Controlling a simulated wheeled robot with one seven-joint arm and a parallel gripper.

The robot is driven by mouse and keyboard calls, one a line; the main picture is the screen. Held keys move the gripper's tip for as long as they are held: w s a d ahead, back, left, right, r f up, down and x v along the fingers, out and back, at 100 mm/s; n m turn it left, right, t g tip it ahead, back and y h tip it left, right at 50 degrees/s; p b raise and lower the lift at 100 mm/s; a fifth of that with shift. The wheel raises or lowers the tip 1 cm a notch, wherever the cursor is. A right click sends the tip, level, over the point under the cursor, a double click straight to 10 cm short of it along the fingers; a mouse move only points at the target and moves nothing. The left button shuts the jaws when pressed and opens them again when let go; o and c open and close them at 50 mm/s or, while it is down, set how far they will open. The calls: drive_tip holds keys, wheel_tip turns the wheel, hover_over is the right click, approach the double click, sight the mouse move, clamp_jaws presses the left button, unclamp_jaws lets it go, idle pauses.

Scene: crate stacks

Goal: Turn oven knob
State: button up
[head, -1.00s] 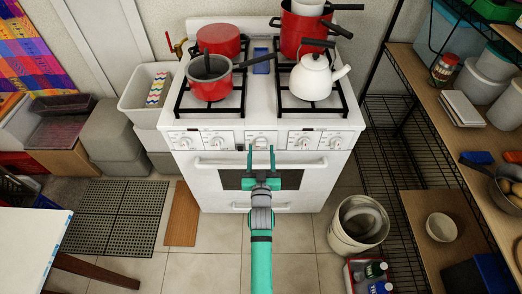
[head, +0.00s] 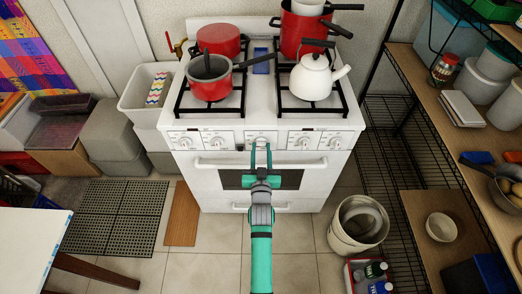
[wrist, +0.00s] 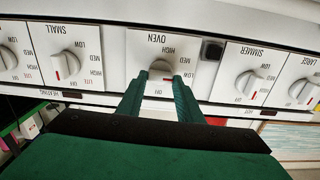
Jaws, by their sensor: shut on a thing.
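The oven knob (wrist: 160,66) is a white round knob on the panel labelled OVEN, with OFF below it and MED and HIGH marks around it. A bit of red shows on its lower part. My gripper (wrist: 161,82) is shut on this knob, one finger on each side of it, and the fingers partly hide it. In the head view my gripper (head: 260,147) reaches the middle of the front panel of the white stove (head: 215,180). The knob there is mostly hidden by the fingertips.
Other knobs sit on both sides, such as the SMALL knob (wrist: 65,65) and the SIMMER knob (wrist: 250,83). The oven door handle (head: 225,165) runs just below the panel. A red saucepan (head: 210,85) and a white kettle (head: 314,78) stand on top. Shelves (head: 450,170) stand at the right.

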drive_tip(key=m, duration=0.4)
drive_tip(key=shift+d, duration=0.15)
drive_tip(key=m, duration=0.5)
drive_tip(key=shift+d, duration=0.1)
drive_tip(key=m, duration=0.5)
drive_tip(key=shift+f, duration=0.15)
drive_tip(key=shift+m, duration=1.7)
drive_tip(key=shift+d, duration=0.1)
drive_tip(key=o, duration=1.1)
